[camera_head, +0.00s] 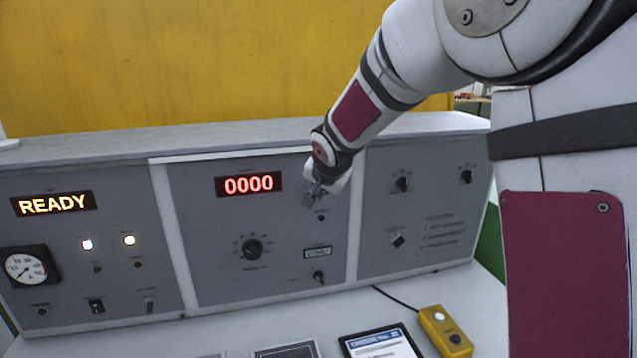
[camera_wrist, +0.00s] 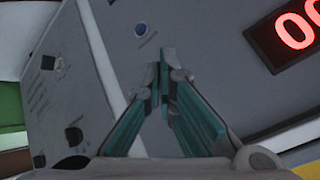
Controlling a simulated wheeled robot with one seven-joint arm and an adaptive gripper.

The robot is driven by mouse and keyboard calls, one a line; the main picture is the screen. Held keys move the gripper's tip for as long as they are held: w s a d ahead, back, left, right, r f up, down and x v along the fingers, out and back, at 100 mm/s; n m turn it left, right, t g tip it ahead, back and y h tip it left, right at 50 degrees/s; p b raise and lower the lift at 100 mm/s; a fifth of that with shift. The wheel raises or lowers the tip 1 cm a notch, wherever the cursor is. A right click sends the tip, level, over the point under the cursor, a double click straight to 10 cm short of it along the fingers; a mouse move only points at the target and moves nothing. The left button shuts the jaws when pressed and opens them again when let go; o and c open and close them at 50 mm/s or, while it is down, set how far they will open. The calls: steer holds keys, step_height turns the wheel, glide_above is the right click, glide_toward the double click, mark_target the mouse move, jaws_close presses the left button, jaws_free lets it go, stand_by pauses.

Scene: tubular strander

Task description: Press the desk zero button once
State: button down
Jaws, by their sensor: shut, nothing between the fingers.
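A small round blue button (camera_head: 321,217) sits on the middle panel of the grey desk, below and right of the red "0000" display (camera_head: 248,184). Its label is too small to read. My gripper (camera_head: 309,202) is shut and empty, in front of the panel, up and left of the button in the head view. Its teal fingers (camera_wrist: 165,58) meet at the tips. They appear apart from the button.
A large knob (camera_head: 252,248), a small meter (camera_head: 318,252) and a lower knob (camera_head: 319,277) share the middle panel. The left panel has a lit "READY" sign (camera_head: 53,203). A yellow box with two buttons (camera_head: 446,331) and a tablet (camera_head: 381,342) lie on the desk top.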

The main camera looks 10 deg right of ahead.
steer(key=shift+s, duration=1.9)
steer(key=shift+r, duration=0.1)
